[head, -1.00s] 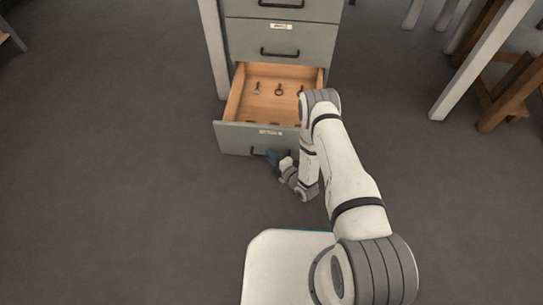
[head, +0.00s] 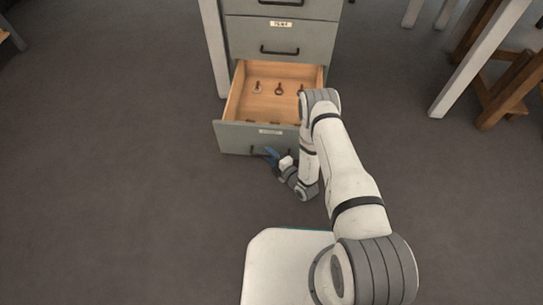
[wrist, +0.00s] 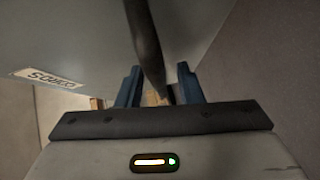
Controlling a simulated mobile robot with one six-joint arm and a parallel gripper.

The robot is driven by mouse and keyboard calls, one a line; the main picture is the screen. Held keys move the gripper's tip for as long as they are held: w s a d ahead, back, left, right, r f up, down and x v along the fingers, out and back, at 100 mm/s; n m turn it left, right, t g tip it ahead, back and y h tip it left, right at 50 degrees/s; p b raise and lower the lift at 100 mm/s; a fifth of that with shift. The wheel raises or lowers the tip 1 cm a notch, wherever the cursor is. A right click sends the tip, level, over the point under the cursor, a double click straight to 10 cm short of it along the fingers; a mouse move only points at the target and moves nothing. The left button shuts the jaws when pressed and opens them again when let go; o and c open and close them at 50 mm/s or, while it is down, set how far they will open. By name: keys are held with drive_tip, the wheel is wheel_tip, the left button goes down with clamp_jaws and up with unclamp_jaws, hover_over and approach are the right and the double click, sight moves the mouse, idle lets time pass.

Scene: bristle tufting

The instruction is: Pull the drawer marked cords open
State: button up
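The lowest drawer (head: 236,137) of the grey cabinet stands pulled out, its wooden inside showing. Its front label (head: 270,131) is too small to read in the head view; in the wrist view the label (wrist: 48,78) is upside down and appears to read CORDS. My gripper (head: 271,153) is low at the drawer front, by the handle. In the wrist view my gripper's blue fingers (wrist: 158,85) stand apart, with the dark handle (wrist: 145,40) passing between them and a gap beside it. My arm hides the drawer's right part.
Several small hooked items, one of them a ring-shaped piece (head: 279,89), lie in the drawer. Closed drawers (head: 275,38) are above it. A white table leg (head: 478,62) and wooden stool (head: 512,90) stand at the right. The floor at left is clear.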

drive_tip(key=shift+d, duration=0.1)
drive_tip(key=p+v, duration=0.3)
drive_tip(key=v, duration=0.4)
drive_tip(key=shift+s+d, duration=0.25)
drive_tip(key=shift+s, duration=0.1)
